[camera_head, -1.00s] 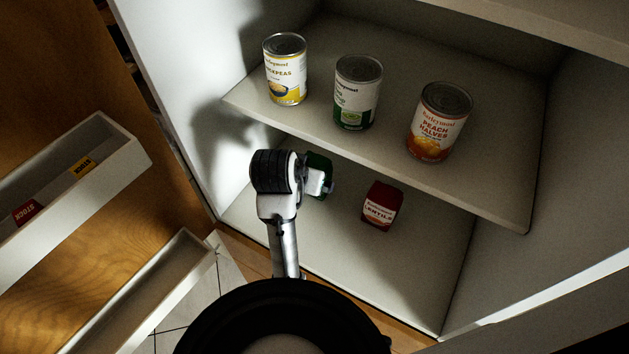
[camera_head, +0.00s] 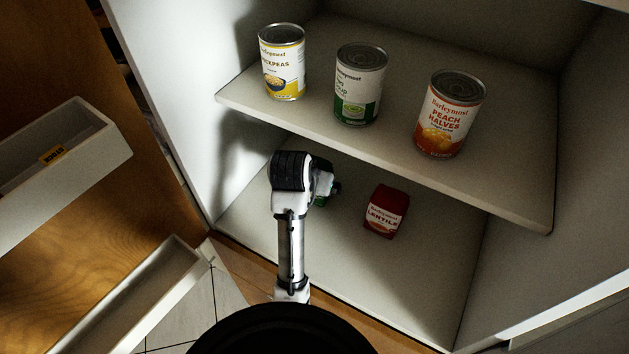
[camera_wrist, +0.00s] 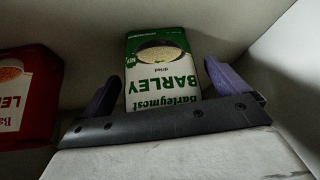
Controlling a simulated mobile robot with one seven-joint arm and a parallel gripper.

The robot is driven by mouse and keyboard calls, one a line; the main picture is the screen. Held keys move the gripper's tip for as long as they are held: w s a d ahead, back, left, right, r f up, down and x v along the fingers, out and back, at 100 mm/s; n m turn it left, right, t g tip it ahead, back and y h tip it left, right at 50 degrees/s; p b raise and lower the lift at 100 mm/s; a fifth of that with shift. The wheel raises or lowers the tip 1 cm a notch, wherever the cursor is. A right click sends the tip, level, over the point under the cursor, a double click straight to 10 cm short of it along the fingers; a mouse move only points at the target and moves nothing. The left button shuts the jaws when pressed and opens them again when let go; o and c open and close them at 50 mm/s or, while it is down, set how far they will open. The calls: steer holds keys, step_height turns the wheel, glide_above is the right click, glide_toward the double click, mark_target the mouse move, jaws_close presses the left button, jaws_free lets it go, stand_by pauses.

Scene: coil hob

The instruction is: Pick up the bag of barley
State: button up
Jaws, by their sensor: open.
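The bag of barley (camera_wrist: 160,75) is a green and white packet labelled BARLEY, seen upside down in the wrist view. My gripper (camera_wrist: 168,88) is open, with one purple finger on each side of the bag in that view; I cannot tell whether the fingers touch it. In the head view, only a small green part of the bag (camera_head: 321,201) shows behind my wrist, on the lower shelf. My arm hides the rest.
A red lentils bag (camera_head: 385,211) stands to the right on the lower shelf (camera_head: 400,290); it also shows at the left in the wrist view (camera_wrist: 28,98). The upper shelf (camera_head: 400,150) holds chickpeas (camera_head: 283,62), a green-labelled can (camera_head: 359,85) and peach halves (camera_head: 449,114). A door with racks (camera_head: 60,165) stands open at left.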

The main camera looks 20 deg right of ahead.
steer(key=shift+c, duration=0.5)
steer(key=c, duration=1.3)
steer(key=shift+c, duration=0.2)
steer(key=shift+w+r, duration=0.1)
steer(key=shift+r, duration=0.05)
